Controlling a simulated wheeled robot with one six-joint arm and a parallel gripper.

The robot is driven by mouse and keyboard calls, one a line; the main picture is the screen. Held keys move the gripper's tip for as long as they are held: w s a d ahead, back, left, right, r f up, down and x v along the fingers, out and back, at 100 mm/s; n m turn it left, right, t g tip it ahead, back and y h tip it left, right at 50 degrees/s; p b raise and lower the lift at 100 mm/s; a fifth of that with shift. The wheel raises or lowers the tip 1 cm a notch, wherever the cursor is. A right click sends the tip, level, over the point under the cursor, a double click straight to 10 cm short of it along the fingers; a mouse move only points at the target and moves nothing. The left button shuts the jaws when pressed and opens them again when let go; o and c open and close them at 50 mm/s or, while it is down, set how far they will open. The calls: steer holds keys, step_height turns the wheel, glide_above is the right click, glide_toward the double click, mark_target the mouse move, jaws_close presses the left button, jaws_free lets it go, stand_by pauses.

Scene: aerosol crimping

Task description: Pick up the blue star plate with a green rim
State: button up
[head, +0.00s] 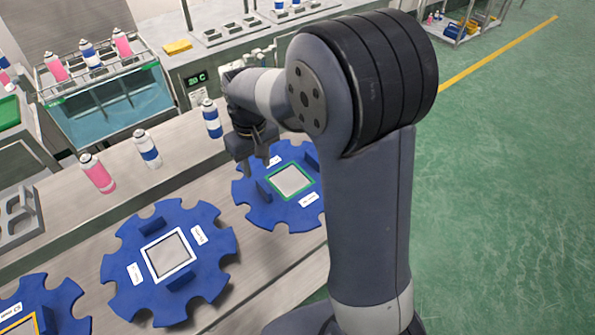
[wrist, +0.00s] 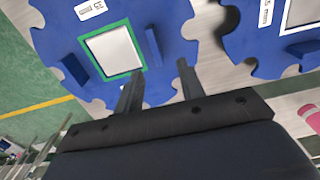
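The blue star plate with a green rim (head: 262,214) lies flat on the steel bench, partly behind my arm. A green frame surrounds its grey square centre, with upright blue blocks and white labels beside it. The plate also shows in the wrist view (wrist: 60,43), where one upright block (wrist: 153,46) stands near my fingertips. My gripper (head: 256,162) hangs over the plate's far left part. In the wrist view my gripper (wrist: 160,70) has its two fingers apart, with nothing held between them. Whether the fingers touch the plate cannot be told.
A white-rimmed blue star plate (head: 206,275) lies to the left. A yellow-rimmed one (head: 62,298) is at the lower left corner. Pink (head: 97,174) and blue-white (head: 147,149) cans stand behind them, with another blue-white can (head: 212,119) near my gripper. A water bath (head: 118,105) is behind.

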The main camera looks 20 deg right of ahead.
mark_target(263, 185)
step_height(263, 185, down, 4)
steer(key=shift+s+r, duration=0.1)
steer(key=shift+r, duration=0.1)
steer(key=shift+d+f+p, duration=0.15)
steer(key=shift+d+f, duration=0.1)
steer(key=shift+f, duration=1.15)
steer(key=shift+d+f+p, duration=0.15)
steer(key=shift+d+f, duration=0.05)
steer(key=shift+f, duration=1.15)
jaws_close()
